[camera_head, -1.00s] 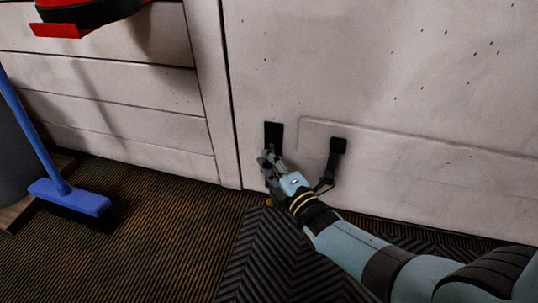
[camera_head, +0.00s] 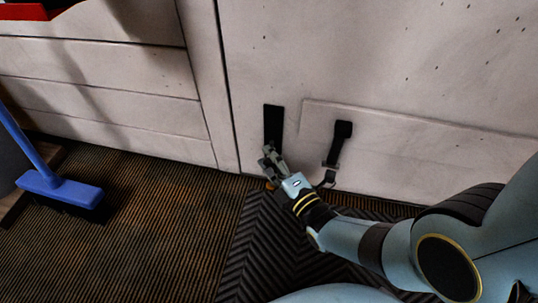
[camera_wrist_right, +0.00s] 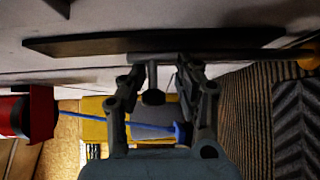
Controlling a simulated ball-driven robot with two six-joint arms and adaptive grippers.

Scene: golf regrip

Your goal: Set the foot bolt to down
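The foot bolt's black plate (camera_head: 273,122) is fixed low on the pale door in the head view; its lower part is hidden behind my right gripper (camera_head: 270,157). In the right wrist view the plate (camera_wrist_right: 85,46) runs sideways, with the dark bolt rod (camera_wrist_right: 240,56) along it and a short knob (camera_wrist_right: 153,96) standing out from the rod. An orange piece (camera_wrist_right: 309,56) shows at the rod's floor-side end. My right gripper (camera_wrist_right: 163,75) is open, with one finger on each side of the knob. The knob is closer to the left finger; contact is unclear. My left gripper is out of view.
A black strap-like handle (camera_head: 339,145) hangs on the door right of the bolt. A dark ribbed mat (camera_head: 255,255) lies before the door. A blue broom (camera_head: 60,188) stands at left on the brown carpet, and a red object (camera_head: 30,10) is at upper left.

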